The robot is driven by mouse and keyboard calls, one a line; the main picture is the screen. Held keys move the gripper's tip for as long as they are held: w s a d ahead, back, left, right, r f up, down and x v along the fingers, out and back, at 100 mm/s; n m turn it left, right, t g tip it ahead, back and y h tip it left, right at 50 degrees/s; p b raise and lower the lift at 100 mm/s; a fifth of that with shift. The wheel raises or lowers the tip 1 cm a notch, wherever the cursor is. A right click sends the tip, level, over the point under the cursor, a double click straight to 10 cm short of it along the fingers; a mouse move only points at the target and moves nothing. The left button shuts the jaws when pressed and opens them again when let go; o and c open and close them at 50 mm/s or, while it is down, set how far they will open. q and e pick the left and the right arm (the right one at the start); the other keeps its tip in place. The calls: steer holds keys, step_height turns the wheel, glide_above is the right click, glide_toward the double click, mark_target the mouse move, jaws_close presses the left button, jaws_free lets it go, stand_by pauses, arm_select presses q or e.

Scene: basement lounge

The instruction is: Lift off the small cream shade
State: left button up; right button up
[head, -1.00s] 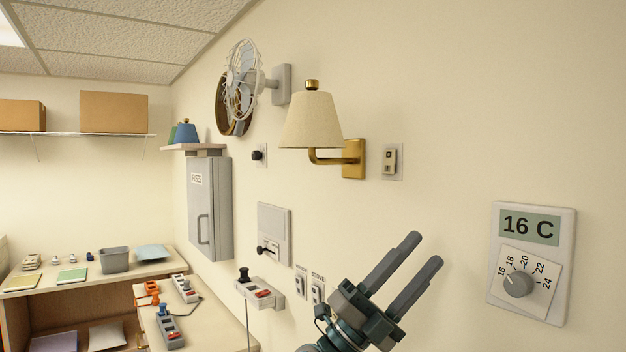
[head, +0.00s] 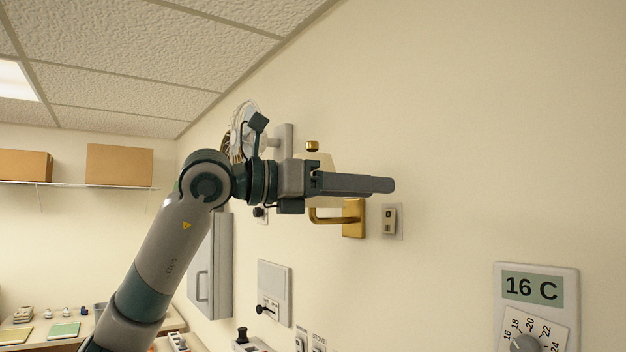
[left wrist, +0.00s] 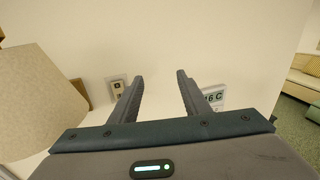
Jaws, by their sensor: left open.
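The small cream shade (head: 322,161) sits on a brass wall lamp, mostly hidden behind my left gripper in the head view. Its brass knob (head: 312,146) shows above, and the brass arm and wall plate (head: 354,218) show below. In the left wrist view the shade (left wrist: 35,100) fills the left side, outside the fingers. My left gripper (head: 388,185) lies level across the front of the shade, fingers pointing right. The fingers (left wrist: 158,78) are open with nothing between them. My right gripper is not in view.
A wall fan (head: 243,125) is left of the lamp. A light switch (head: 391,221) is right of it, and a thermostat (head: 535,290) is lower right. A grey cabinet (head: 222,265) hangs at left. The wall at upper right is bare.

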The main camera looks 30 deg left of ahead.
arm_select(q)
steer(key=s+a+r+n+t+y, duration=0.2)
steer(key=s+a+r+n+y, duration=0.1)
steer(key=a, duration=0.5)
steer(key=s+a+r+n+t+y, duration=0.2)
steer(key=a+r+y, duration=0.4)
steer(key=a, duration=0.3)
steer(key=s+n, duration=0.1)
steer(key=s, duration=0.1)
steer(key=shift+s+a+r+y, duration=0.2)
steer(key=shift+s+y, duration=0.1)
steer(key=shift+s, duration=0.1)
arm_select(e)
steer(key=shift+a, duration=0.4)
arm_select(q)
steer(key=p, duration=0.4)
glide_toward(308, 148)
steer(key=w, duration=0.4)
steer(key=shift+w+d+r, duration=0.1)
steer(key=shift+w+d, duration=0.05)
steer(key=shift+w, duration=0.15)
steer(key=shift+w+p, duration=0.3)
steer(key=shift+w, duration=0.2)
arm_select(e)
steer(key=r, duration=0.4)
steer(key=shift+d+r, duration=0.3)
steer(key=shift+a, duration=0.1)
